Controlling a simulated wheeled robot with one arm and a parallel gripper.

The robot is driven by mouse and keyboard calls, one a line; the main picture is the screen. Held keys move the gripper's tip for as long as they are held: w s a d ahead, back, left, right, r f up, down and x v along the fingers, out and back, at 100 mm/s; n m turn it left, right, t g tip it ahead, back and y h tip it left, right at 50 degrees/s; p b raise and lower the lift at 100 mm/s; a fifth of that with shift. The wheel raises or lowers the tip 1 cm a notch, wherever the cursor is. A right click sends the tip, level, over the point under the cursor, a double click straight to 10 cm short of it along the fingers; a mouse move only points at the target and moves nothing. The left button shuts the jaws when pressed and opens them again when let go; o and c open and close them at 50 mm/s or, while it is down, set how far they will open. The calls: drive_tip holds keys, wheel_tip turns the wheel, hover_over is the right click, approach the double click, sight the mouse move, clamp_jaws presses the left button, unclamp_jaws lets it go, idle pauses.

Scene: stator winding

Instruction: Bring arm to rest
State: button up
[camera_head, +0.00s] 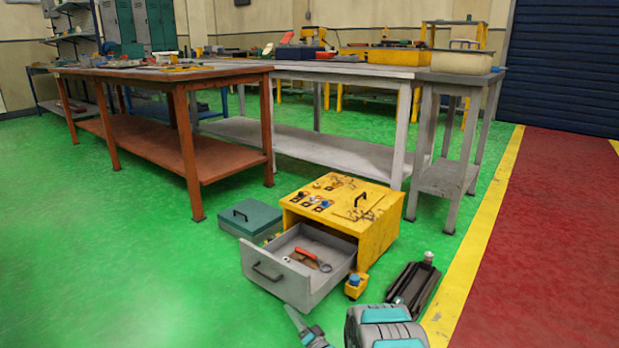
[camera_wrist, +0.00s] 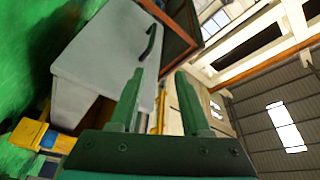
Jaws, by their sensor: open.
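My gripper (camera_wrist: 160,103) is open in the wrist view, with its two green fingers apart and nothing between them. Behind the fingers the wrist view shows the grey front of the open drawer (camera_wrist: 97,50) with its dark handle. In the head view, part of my arm shows at the bottom, in front of and to the right of the drawer (camera_head: 291,290). The drawer is pulled out of the yellow cabinet (camera_head: 374,236) and holds a red-handled tool (camera_head: 305,254) and other small items. I cannot tell the exact gap between my gripper and the drawer.
A teal box (camera_head: 250,217) sits left of the cabinet. A dark open toolbox (camera_head: 414,288) and a small yellow item (camera_head: 356,286) lie to its right. A brown workbench (camera_head: 190,125) and a grey table (camera_head: 455,178) stand behind. The green floor at left is clear.

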drive_tip(key=w+d+r+n+g+h+p, duration=0.1)
drive_tip(key=w+d+r+g+h, duration=0.15)
drive_tip(key=r, duration=0.35)
drive_tip(key=w+d+r+n+g+h+p, duration=0.1)
drive_tip(key=w+d+r+h+p, duration=0.15)
drive_tip(key=d+r, duration=0.2)
drive_tip(key=s+d+r+n+g+h+p, duration=0.15)
drive_tip(key=s+d+r+g+h, duration=0.35)
drive_tip(key=s+d+r, duration=0.6)
drive_tip(key=s+r+g+p, duration=0.1)
drive_tip(key=s+r+g, duration=0.2)
drive_tip(key=s, duration=1.3)
drive_tip(key=s+d+r+n+g+p, duration=0.1)
drive_tip(key=s+r+g+p, duration=0.1)
drive_tip(key=s+r, duration=0.7)
drive_tip(key=s+d+r+g+p, duration=0.1)
drive_tip(key=s+r+g, duration=0.4)
drive_tip(key=s, duration=1.8)
drive_tip(key=shift+s+r+h+p, duration=0.35)
drive_tip(key=shift+r+h+p, duration=0.05)
drive_tip(key=shift+r+p, duration=0.25)
